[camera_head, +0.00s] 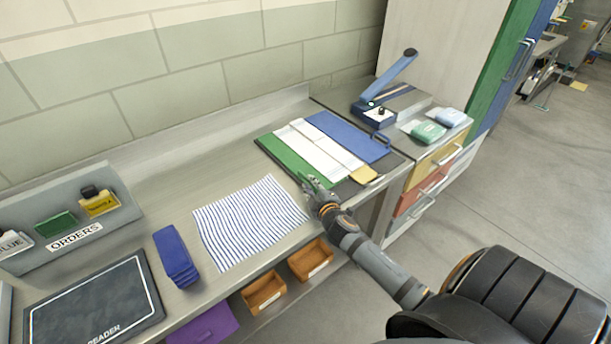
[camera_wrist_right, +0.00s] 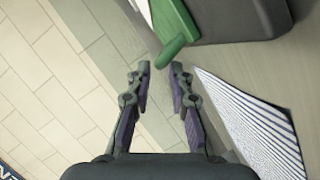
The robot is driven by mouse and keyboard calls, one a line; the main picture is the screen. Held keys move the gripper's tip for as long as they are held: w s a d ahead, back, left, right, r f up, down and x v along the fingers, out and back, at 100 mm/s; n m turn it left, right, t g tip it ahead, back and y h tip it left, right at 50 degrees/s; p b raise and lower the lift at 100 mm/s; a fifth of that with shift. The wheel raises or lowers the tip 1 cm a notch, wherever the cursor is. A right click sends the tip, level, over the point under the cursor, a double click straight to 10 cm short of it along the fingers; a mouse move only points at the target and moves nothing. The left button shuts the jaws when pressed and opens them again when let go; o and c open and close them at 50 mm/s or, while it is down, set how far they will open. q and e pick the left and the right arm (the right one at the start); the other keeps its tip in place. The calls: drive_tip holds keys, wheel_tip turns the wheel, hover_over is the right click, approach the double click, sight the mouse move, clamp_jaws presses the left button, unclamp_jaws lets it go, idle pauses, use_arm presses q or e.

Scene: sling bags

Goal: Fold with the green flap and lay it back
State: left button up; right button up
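The folding board lies at the right of the worktop with its green flap (camera_head: 283,153) on the left and its blue flap (camera_head: 345,136) on the right, all looking flat. A white cloth (camera_head: 318,150) lies over its middle, with a yellow tab (camera_head: 363,174) at the near end. My right gripper (camera_head: 307,180) is at the near end of the green flap. In the right wrist view the flap's green tab (camera_wrist_right: 172,51) is just ahead of the open fingertips (camera_wrist_right: 160,68), nearer the right finger; contact is unclear. My left gripper is out of view.
A striped cloth (camera_head: 250,220) lies flat left of my right gripper. Blue folded pieces (camera_head: 174,255), a dark reader pad (camera_head: 95,308) and an orders rack (camera_head: 70,222) are further left. A blue lever device (camera_head: 374,114) and folded bags (camera_head: 430,130) stand right of the board.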

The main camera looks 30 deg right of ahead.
sight(307, 180)
drive_tip(key=x, duration=0.4)
drive_tip(key=shift+w, duration=0.1)
drive_tip(key=shift+w+p, duration=0.1)
drive_tip(key=shift+p, duration=0.2)
drive_tip(key=shift+w+d+f, duration=0.1)
drive_tip(key=shift+f, duration=0.05)
clamp_jaws()
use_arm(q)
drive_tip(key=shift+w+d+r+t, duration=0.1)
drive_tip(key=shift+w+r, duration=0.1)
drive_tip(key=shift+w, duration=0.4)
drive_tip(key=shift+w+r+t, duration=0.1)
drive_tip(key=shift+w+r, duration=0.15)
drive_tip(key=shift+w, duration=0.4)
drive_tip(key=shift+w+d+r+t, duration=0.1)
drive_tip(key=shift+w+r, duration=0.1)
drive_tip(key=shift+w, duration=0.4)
